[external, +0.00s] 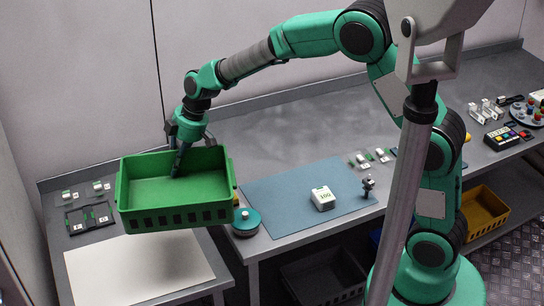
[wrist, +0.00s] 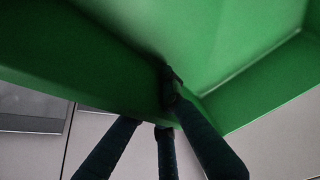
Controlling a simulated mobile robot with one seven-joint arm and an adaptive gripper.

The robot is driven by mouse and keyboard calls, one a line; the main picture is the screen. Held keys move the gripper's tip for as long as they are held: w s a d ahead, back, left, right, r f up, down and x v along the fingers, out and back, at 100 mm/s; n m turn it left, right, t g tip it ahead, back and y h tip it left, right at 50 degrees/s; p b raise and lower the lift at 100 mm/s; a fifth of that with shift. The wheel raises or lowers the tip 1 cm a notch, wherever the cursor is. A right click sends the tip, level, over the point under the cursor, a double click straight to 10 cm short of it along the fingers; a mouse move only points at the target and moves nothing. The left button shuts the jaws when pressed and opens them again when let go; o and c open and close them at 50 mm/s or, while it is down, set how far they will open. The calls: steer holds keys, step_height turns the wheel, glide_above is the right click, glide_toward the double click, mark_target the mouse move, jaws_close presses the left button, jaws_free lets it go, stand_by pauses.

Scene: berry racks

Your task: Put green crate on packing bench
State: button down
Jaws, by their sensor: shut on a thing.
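The green crate (external: 150,218) is an open box with slots along its front wall; it looks empty. It hangs roughly level in the left of the external view, apparently above the left bench, though the gap is hard to judge. My gripper (external: 178,168) is shut on the crate's far wall, with a finger showing inside. In the wrist view, the crate (wrist: 235,45) fills the upper part and my gripper's fingers (wrist: 165,105) meet at its wall. The left bench (external: 62,240) is grey with a pale sheet (external: 135,268); I cannot tell which bench is the packing bench.
A dark tray (external: 90,218) and small clips lie left of the crate. A teal round device (external: 245,222) stands close to its right. A white block (external: 322,198) sits on the blue mat (external: 280,205). A yellow crate (external: 484,212) is on a lower shelf.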

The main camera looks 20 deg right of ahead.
steer(key=w+d+m+t+h, duration=0.1)
steer(key=w+d+m, duration=0.3)
steer(key=d, duration=0.5)
steer(key=w+d+m+t+p, duration=0.1)
steer(key=w+d, duration=0.5)
steer(key=d, duration=0.3)
steer(key=w+d+m+h, duration=0.1)
steer(key=w+d+m, duration=0.2)
steer(key=w+d, duration=0.45)
steer(key=w+d+m+t+h+p, duration=0.2)
steer(key=d+m, duration=0.5)
steer(key=d, duration=2.1)
steer(key=shift+w+f+b, duration=0.15)
steer(key=shift+f+b, duration=0.1)
steer(key=shift+f, duration=0.9)
steer(key=shift+w+f+b, duration=0.1)
steer(key=shift+f+b, duration=0.15)
steer(key=shift+f, duration=0.9)
steer(key=shift+f+b, duration=0.55)
steer(key=shift+f, duration=2.65)
